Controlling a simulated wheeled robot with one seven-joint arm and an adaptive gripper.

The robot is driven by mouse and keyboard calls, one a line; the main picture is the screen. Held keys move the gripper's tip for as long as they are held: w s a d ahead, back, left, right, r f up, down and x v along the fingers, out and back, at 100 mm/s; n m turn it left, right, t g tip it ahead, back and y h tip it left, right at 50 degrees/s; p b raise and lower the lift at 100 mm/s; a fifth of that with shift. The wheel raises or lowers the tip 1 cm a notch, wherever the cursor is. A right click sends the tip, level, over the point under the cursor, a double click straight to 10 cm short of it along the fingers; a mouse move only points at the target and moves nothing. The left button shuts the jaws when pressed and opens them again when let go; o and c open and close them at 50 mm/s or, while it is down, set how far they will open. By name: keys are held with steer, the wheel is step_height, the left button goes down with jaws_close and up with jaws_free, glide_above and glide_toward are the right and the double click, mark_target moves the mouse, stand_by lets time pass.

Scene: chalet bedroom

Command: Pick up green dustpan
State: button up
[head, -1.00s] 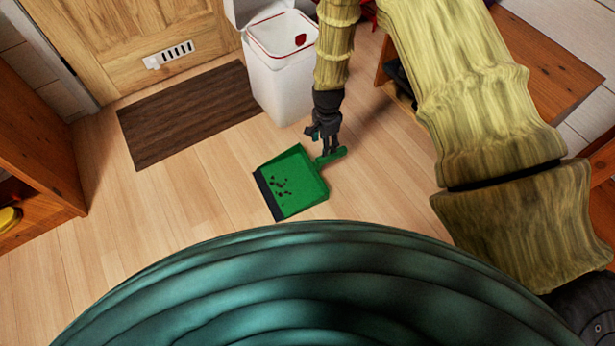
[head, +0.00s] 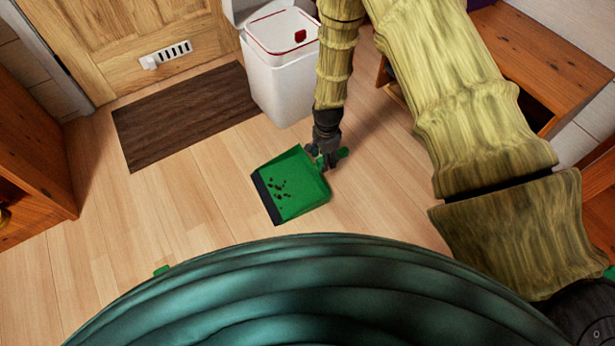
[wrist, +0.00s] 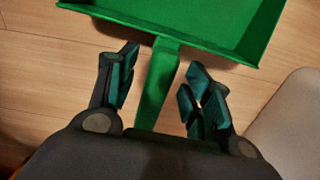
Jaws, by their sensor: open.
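The green dustpan (head: 302,194) lies on the wooden floor with dark crumbs in its pan. Its pan opens to the left, and its handle points to the upper right. In the wrist view the pan (wrist: 200,22) is at the top, and the handle (wrist: 157,85) runs down between my fingers. My gripper (head: 326,158) is open at the handle, close to the pan. In the wrist view my gripper (wrist: 160,90) has one finger on each side of the handle, with gaps on both sides. The handle's lower end is hidden behind the gripper body.
A white bin (head: 280,75) with a red-lined rim stands just behind my gripper. A brown mat (head: 185,112) lies before the wooden door (head: 120,45). Wooden furniture stands at left (head: 35,150) and right (head: 545,65).

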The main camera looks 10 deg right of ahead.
step_height(320, 180, down, 3)
steer(key=shift+r+b, duration=0.2)
steer(key=shift+b, duration=0.4)
jaws_close()
steer(key=shift+r, duration=0.15)
